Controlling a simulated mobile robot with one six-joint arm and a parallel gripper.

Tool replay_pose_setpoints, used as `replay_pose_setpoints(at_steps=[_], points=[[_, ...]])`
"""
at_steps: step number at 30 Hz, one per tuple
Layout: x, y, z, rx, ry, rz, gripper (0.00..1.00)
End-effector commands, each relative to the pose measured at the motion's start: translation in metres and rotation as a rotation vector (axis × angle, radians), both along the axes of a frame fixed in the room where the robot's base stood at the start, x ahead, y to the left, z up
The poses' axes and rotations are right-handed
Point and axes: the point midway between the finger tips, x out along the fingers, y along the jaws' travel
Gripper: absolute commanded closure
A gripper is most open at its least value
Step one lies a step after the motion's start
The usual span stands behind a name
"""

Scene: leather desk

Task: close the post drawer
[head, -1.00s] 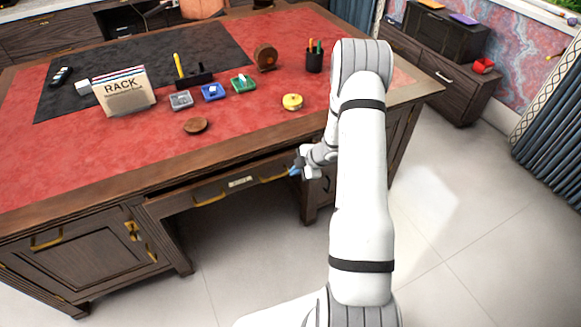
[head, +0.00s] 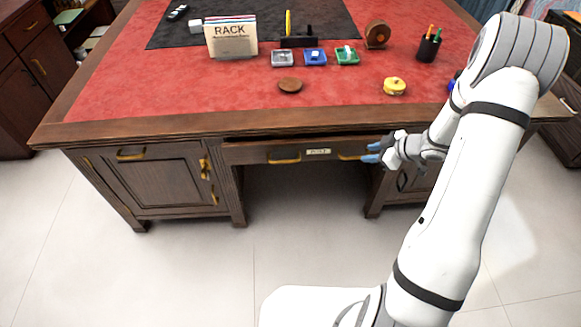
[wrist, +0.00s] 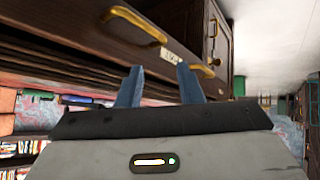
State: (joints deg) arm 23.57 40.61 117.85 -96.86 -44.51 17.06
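The post drawer (head: 254,153) is the wide centre drawer under the desk top, with two brass handles and a pale label (head: 318,152). A dark gap shows along its top edge, so it stands slightly out. My gripper (head: 372,153) is at the drawer's right end, by the right brass handle (head: 352,157). In the wrist view the blue fingers (wrist: 156,85) are apart with nothing between them, and the drawer front (wrist: 85,32) with its label and handles lies beyond them. I cannot tell whether a finger touches the drawer.
The red desk top (head: 180,100) holds a rack (head: 231,38), several small trays, a round wooden disc (head: 290,85), a yellow tape (head: 394,86) and a pen cup (head: 428,47). A left cabinet (head: 150,185) flanks the kneehole. The floor in front is clear.

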Motion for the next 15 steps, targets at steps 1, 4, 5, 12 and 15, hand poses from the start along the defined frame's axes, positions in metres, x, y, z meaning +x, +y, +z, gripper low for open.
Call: replay_pose_setpoints(at_steps=[1, 4, 5, 12, 15], points=[[0.000, 0.024, -0.027, 0.102, 0.057, -0.072, 0.67], [0.000, 0.063, -0.040, 0.320, 0.190, -0.236, 0.67], [0.000, 0.074, -0.044, 0.385, 0.233, -0.282, 0.67], [-0.006, 0.152, -0.071, 0.891, 0.621, -0.597, 0.67], [-0.010, 0.176, -0.079, 1.079, 0.792, -0.697, 0.67]])
